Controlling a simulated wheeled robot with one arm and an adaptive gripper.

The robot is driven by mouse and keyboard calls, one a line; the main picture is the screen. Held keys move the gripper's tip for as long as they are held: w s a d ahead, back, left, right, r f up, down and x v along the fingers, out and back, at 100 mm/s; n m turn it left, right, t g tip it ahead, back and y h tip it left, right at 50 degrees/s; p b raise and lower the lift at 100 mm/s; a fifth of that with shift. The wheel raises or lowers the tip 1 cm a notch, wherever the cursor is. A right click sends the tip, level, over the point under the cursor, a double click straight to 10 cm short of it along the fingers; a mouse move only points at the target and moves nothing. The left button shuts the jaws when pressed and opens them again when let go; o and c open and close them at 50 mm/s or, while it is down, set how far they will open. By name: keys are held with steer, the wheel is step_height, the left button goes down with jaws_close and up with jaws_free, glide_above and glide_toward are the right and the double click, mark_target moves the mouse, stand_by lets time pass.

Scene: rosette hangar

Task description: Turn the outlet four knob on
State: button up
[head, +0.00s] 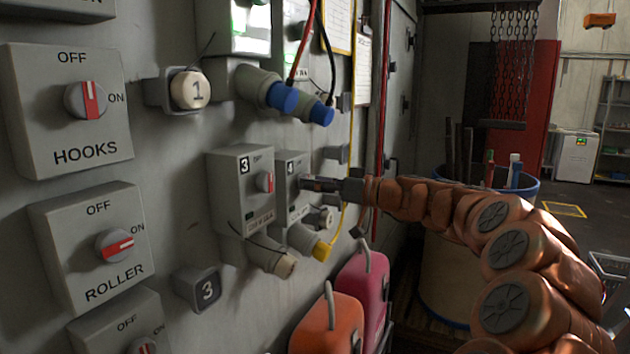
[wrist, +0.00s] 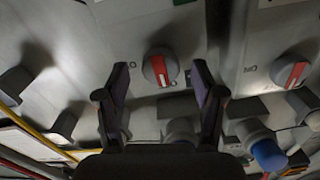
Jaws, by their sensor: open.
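The outlet four box (head: 290,200), marked 4, is on the grey wall panel in the head view. My gripper (head: 308,184) reaches it from the right and hides its knob there. In the wrist view, which looks turned over, a round grey knob (wrist: 160,67) with a red stripe sits between the fingertips of my gripper (wrist: 158,88). The stripe runs roughly up and down in that picture. The fingers are spread, one on each side of the knob. I cannot tell whether they touch it.
The outlet three box (head: 238,185) is close on the left, its knob (head: 265,182) facing right. Blue plugs (head: 283,98) hang above, and a yellow-ended plug (head: 320,248) sits below. HOOKS (head: 70,120) and ROLLER (head: 90,245) switches are further left. A barrel (head: 455,260) stands right.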

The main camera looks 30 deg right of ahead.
steer(key=shift+w+a, duration=0.1)
steer(key=shift+w, duration=0.05)
steer(key=shift+c, duration=0.2)
steer(key=c, duration=1.1)
steer(key=shift+m, duration=0.4)
steer(key=shift+r+m+p, duration=0.1)
steer(key=shift+m+p, duration=2.15)
steer(key=shift+m, duration=6.35)
